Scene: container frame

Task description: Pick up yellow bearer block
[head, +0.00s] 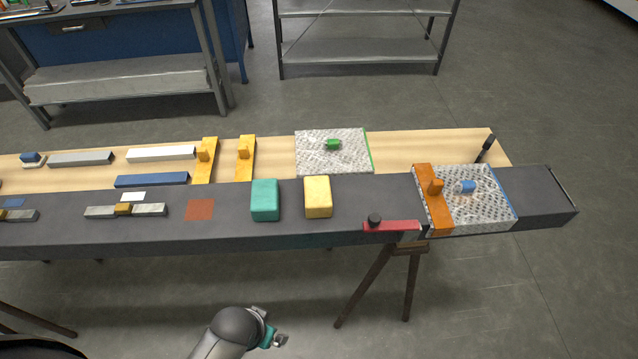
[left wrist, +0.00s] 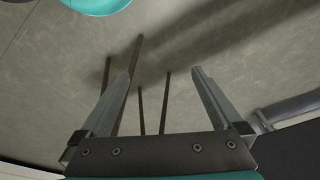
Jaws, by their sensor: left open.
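The yellow bearer block (head: 317,196), a rounded box, sits on the dark grey beam at the front of the bench, just right of a teal block (head: 265,200). A gap separates the two. My left gripper (head: 278,341) is low in the head view, in front of the beam and apart from the block. In the left wrist view its fingers (left wrist: 160,76) are spread with nothing between them, over floor and thin trestle legs. The block does not show in the left wrist view. My right gripper is not in view.
The dark beam (head: 350,222) also carries a red clamp (head: 391,226) and a textured plate with an orange bar (head: 434,205) to the right. A red-brown patch (head: 200,209) lies left of the teal block. Yellow bars (head: 245,160) and a green-edged plate (head: 310,160) lie behind.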

